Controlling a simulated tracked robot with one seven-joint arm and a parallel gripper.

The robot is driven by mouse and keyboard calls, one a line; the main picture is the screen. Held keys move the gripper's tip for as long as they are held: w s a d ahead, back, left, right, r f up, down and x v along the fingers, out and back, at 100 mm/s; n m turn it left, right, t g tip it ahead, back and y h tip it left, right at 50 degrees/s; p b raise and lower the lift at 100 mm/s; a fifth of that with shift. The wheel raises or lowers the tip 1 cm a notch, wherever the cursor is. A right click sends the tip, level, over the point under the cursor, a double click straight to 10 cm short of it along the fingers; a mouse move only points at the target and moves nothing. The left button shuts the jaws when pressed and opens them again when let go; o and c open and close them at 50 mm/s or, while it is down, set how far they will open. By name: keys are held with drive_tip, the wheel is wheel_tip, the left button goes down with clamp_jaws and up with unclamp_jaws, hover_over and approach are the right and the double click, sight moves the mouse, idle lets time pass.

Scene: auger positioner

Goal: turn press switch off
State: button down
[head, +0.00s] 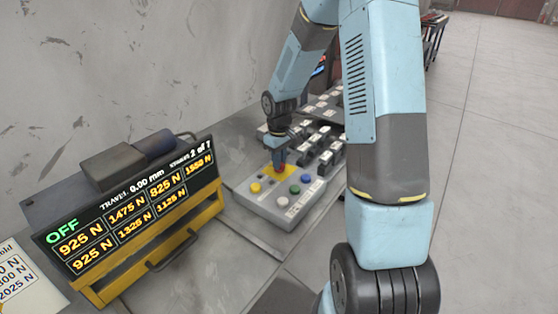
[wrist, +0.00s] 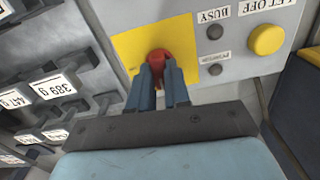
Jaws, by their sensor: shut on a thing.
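The press switch is a red knob (wrist: 159,57) on a yellow plate (wrist: 130,48) on the grey control box (head: 276,207). In the wrist view my gripper (wrist: 162,72) is shut on the red knob, with its two blue fingers on either side of it. In the head view my gripper (head: 279,158) reaches down onto the knob, which it mostly hides. The display (head: 130,208) at the left reads "OFF" in green, "TRAVEL 0.00 mm" and several force values in yellow.
The box also carries a yellow button (head: 255,188), a blue button (head: 306,178), a green button (head: 295,190) and a white button (head: 282,201). Labelled grey weights (wrist: 62,88) stand close beside the box. A wall rises behind; open floor lies at the right.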

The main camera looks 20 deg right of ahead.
drive_tip(key=shift+d+n, duration=0.15)
drive_tip(key=shift+n, duration=0.45)
drive_tip(key=c, duration=1.1)
unclamp_jaws()
drive_tip(key=shift+r, duration=0.1)
drive_tip(key=shift+r, duration=6.75)
